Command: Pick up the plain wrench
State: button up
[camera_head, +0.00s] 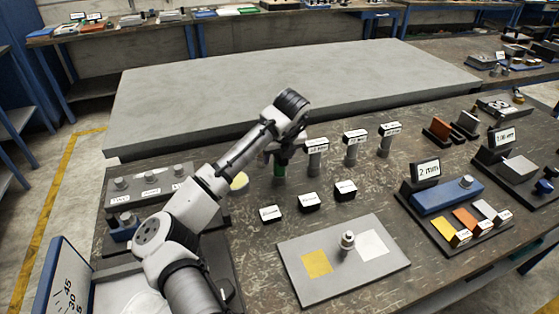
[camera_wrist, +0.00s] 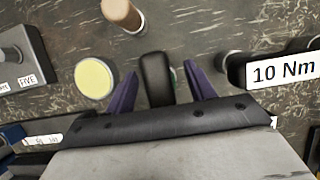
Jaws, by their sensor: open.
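In the wrist view a dark, rounded tool head with no visible label, apparently the plain wrench (camera_wrist: 157,76), lies between the two purple fingers of my gripper (camera_wrist: 160,88). The fingers are open, one on each side, with gaps between them and the head. In the head view my gripper (camera_head: 279,154) is over the left end of a row of upright tools. A wrench labelled 10 Nm (camera_wrist: 284,71) stands to the right in the wrist view.
Labelled upright wrenches (camera_head: 317,146) continue the row rightward. A yellow disc (camera_head: 239,181) lies left of my gripper. Small labelled black blocks (camera_head: 309,203) stand in front. A grey plate (camera_head: 300,287) with a metal post lies nearer. A large grey slab (camera_head: 250,75) is behind.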

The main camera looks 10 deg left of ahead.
jog(key=shift+f, duration=0.1)
jog(key=shift+c, duration=0.4)
grip_shut()
jog(key=shift+r, duration=0.2)
